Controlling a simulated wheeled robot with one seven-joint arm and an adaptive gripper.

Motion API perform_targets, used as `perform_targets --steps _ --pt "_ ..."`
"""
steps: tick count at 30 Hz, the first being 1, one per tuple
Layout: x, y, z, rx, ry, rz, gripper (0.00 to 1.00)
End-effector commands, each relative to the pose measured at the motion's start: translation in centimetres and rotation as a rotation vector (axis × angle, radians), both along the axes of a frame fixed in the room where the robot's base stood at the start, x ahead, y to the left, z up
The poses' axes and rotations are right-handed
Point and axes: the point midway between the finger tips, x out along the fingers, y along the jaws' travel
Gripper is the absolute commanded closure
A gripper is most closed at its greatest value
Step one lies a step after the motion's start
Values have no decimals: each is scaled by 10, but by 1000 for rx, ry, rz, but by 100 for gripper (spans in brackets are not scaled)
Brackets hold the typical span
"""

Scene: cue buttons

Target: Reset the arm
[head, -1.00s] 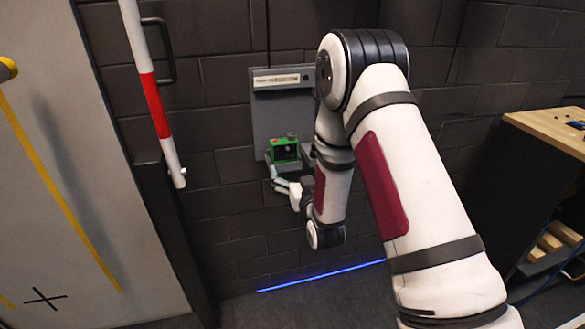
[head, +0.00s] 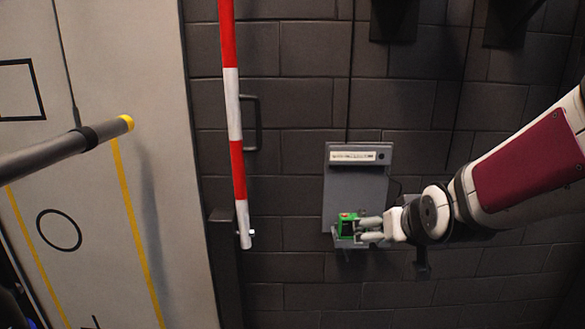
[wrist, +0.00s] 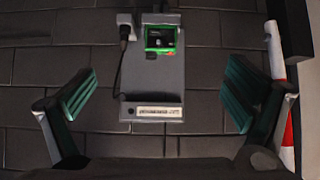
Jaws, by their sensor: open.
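My gripper (head: 363,230) is at the right of a small green-framed box in the head view. Its fingers are spread wide in the wrist view (wrist: 158,98), with nothing between the pads. The green box (head: 346,226) has a dark face and sits on a small ledge low on a grey wall panel (head: 345,190). In the wrist view the green box (wrist: 161,38) appears beyond the fingers, near the top. I cannot tell from the head view how close the fingers are to it. My arm reaches in from the right.
A red-and-white pole (head: 234,110) hangs upright left of the panel, beside a dark wall handle (head: 254,122). A dark bar with a yellow end (head: 126,123) juts in from the left, before a pale marked board (head: 120,60). Dark brick wall surrounds the panel.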

Motion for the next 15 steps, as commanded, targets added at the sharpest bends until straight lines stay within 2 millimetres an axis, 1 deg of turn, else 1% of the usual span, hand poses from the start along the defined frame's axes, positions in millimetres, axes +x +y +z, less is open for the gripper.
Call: perform_targets --steps 1,5,6,8,9,11,12,15 --pt "-18 0 10 -1 26 -1 4" --pt "-71 -1 21 0 133 -4 4" --pt "-88 -1 24 -1 165 -5 4" --pt "-115 -1 27 0 214 -6 4" --pt "-133 -1 29 0 246 -7 4" --pt "-160 -1 31 0 294 -8 4" --pt "-177 -1 31 0 325 -9 4" --pt "-215 -1 31 1 390 -11 4"
